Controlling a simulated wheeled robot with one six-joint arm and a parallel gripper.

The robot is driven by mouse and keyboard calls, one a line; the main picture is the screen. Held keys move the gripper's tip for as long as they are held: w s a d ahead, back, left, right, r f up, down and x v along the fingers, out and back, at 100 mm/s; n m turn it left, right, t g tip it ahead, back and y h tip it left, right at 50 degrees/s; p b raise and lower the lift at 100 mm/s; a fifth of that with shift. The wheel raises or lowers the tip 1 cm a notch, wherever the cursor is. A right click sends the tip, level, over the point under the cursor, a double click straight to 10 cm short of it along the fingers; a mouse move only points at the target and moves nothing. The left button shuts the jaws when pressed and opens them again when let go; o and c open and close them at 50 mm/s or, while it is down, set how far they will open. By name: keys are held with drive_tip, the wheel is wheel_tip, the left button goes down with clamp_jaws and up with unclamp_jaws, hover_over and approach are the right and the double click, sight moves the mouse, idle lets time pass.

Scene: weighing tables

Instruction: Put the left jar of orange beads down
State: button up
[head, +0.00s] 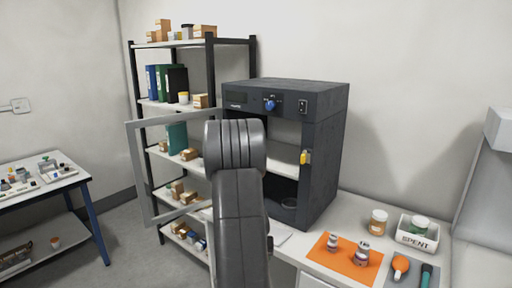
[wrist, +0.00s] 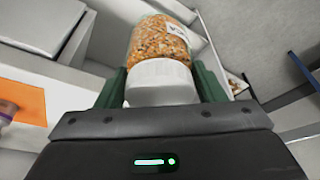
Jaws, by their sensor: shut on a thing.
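In the wrist view my gripper (wrist: 161,82) is shut on a clear jar of orange beads (wrist: 160,42) with a white lid (wrist: 160,82). The lid sits between the two green fingers, and the beads end points away from the gripper. Part of a white label shows on the jar's side. In the head view my own arm hides the gripper and the held jar. Another jar with orange-brown contents (head: 378,222) stands on the white table (head: 315,258) at the right. I cannot tell what, if anything, the held jar touches.
A dark cabinet (head: 322,165) with its framed door (head: 133,165) open stands behind my arm. The table holds an orange mat (head: 341,270) with two small containers, a white SPENT bin (head: 418,243) with a green-lidded jar, and an orange-ended tool (head: 400,265). A loaded shelf rack (head: 210,75) stands behind.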

wheel_tip(320, 180, down, 7)
drive_tip(key=b, duration=0.5)
drive_tip(key=shift+b, duration=0.3)
drive_tip(key=s+f, duration=0.5)
drive_tip(key=f, duration=0.1)
